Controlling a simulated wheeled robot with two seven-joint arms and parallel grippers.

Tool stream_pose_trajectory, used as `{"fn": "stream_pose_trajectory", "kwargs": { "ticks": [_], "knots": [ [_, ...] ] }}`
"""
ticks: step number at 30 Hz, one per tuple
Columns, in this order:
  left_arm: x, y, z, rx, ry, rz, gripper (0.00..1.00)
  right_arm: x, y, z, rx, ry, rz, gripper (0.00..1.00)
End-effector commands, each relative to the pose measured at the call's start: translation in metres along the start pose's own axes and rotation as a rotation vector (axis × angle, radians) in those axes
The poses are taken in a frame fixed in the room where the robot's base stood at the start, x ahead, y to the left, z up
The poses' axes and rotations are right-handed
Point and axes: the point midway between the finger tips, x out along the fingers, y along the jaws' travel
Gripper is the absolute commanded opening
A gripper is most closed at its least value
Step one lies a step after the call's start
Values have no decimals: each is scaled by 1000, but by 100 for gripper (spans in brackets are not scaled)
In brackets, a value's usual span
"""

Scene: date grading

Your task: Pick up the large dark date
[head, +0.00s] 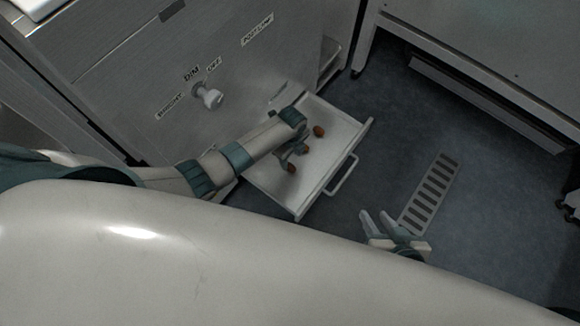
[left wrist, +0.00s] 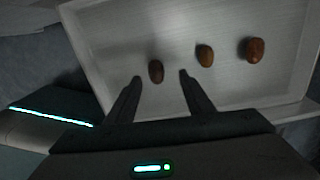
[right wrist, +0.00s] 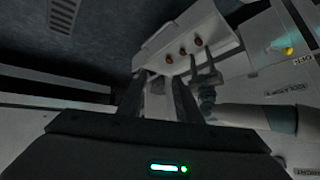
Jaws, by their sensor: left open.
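Three dates lie in a row in an open white drawer (head: 335,122). A dark brown date (left wrist: 155,71) is at the left end in the left wrist view, and it shows in the head view (head: 291,167). A lighter brown date (left wrist: 205,55) is in the middle. The largest, a reddish-brown date (left wrist: 252,49), is at the right end; it also shows in the head view (head: 319,131). My left gripper (left wrist: 161,77) is open and empty above the drawer, the dark date framed between its fingertips. My right gripper (head: 378,224) is open and empty, away from the drawer.
The drawer has low walls and a front handle (head: 342,176). A steel cabinet front with a knob (head: 208,95) and labels stands behind it. A slotted floor grate (head: 430,195) lies right of the drawer. Open floor is between the drawer and a bench at upper right.

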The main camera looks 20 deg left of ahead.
Motion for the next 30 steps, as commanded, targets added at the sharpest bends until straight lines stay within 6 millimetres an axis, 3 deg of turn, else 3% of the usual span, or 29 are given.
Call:
{"fn": "stream_pose_trajectory", "kwargs": {
  "ticks": [5, 14, 30],
  "knots": [
    [5, 1, 0, 0, 0, 1, 48, 4, -3, -9, -8, 55, -7, 31],
    [18, 4, 0, -1, 0, 1, 48, 6, -15, -44, -27, 251, -28, 31],
    [35, 8, -1, 0, 0, 0, 48, -17, -38, -107, -64, 627, -64, 31]
  ]
}}
